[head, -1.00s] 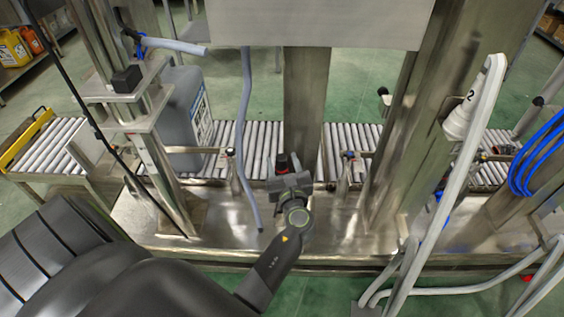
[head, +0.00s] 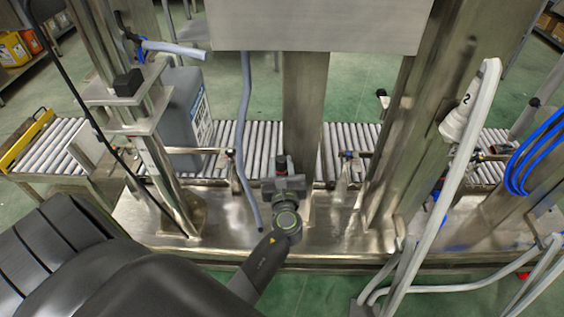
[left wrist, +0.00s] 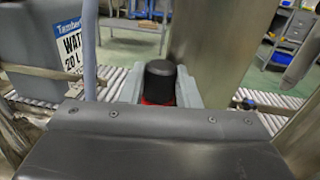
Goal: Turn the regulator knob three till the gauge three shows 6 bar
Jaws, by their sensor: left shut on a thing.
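My left gripper (head: 283,176) is in front of the steel post at the middle of the machine. It is shut on a knob (head: 281,161) with a black top and a red ring below. In the left wrist view the black knob (left wrist: 160,80) sits between the two grey fingers, with red showing under it. No gauge face is readable in either view, so I cannot see a pressure. My right gripper is not in view.
A roller conveyor (head: 262,150) runs behind the post. A grey canister (head: 182,115) stands on it at left, beside a hanging grey hose (head: 243,120). A white hose (head: 470,130) and blue coiled tubing (head: 530,165) are at right.

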